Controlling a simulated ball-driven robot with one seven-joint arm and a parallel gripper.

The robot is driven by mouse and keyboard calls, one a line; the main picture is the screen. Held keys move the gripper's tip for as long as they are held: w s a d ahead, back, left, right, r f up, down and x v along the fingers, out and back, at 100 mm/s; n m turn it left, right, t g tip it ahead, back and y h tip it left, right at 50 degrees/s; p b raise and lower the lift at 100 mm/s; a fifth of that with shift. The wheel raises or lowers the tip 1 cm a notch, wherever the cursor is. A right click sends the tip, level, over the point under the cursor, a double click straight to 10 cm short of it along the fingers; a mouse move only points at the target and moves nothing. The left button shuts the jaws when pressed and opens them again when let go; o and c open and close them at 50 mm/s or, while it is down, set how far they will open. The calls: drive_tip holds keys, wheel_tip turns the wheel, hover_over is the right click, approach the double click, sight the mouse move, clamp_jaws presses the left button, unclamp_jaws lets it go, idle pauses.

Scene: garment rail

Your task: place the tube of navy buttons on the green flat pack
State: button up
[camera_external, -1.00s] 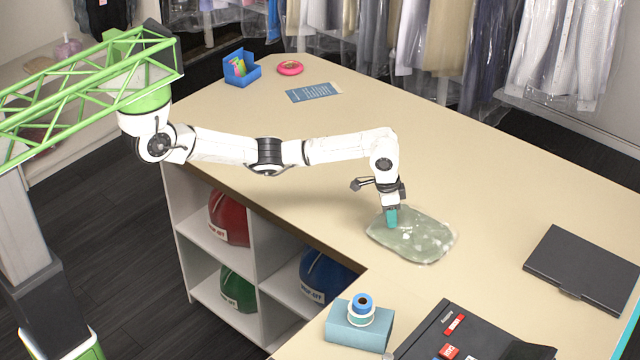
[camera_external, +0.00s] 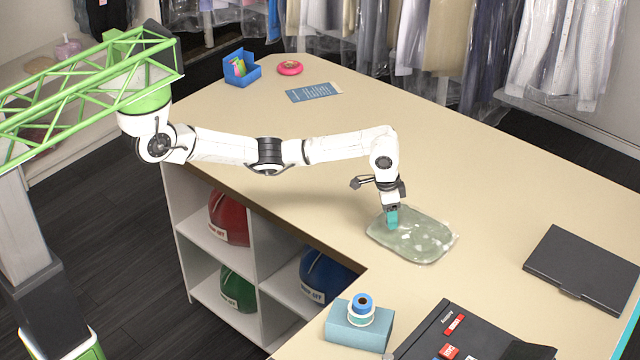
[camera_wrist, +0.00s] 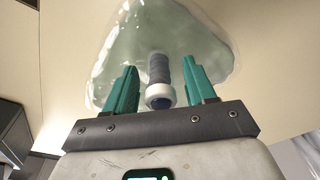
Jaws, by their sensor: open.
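The green flat pack (camera_external: 425,240), a pale green wrapped packet, lies on the counter under my gripper (camera_external: 391,222). It also shows in the wrist view (camera_wrist: 200,35). In the wrist view the tube of navy buttons (camera_wrist: 159,75), dark with a white end ring, lies between the teal fingers of my gripper (camera_wrist: 160,85) and over the flat pack. The fingers are open, with a gap on both sides of the tube. The tube appears to rest on the pack. In the external view the fingers hide the tube.
A blue box (camera_external: 357,328) with tape rolls (camera_external: 361,306) on it stands at the front. A black open case (camera_external: 470,338) and a dark flat case (camera_external: 583,268) lie to the right. A blue holder (camera_external: 241,68), pink ring (camera_external: 289,68) and blue card (camera_external: 313,92) are farther back. The counter's middle is clear.

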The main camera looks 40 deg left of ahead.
wheel_tip(320, 180, up, 11)
drive_tip(key=s+a+b, duration=0.1)
idle(0.3)
drive_tip(key=shift+s+a+r, duration=0.1)
idle(0.4)
drive_tip(key=s+a+f, duration=0.1)
drive_tip(key=s+f, duration=0.2)
drive_tip(key=s+f+g+h+p, duration=0.1)
drive_tip(key=s+f, duration=0.2)
drive_tip(key=s+a+f+h, duration=0.1)
drive_tip(key=s+f, duration=0.2)
drive_tip(key=shift+a+f+g, duration=0.2)
drive_tip(key=shift+a+g, duration=0.1)
drive_tip(key=s+a+f+n+h+p, duration=0.2)
drive_tip(key=s+a+f, duration=0.5)
drive_tip(key=s, duration=0.4)
drive_tip(key=s+a+f+n+y+b, duration=0.1)
drive_tip(key=s+a+f+n+y, duration=0.1)
drive_tip(key=a+f, duration=0.4)
drive_tip(key=s+a+f+n+t+y+b, duration=0.1)
drive_tip(key=a+f, duration=0.5)
drive_tip(key=a, duration=0.8)
drive_tip(key=s+n+y+b, duration=0.1)
drive_tip(key=s+n, duration=0.1)
drive_tip(key=n, duration=0.1)
drive_tip(key=shift+a+y, duration=0.3)
drive_tip(key=shift+f, duration=0.1)
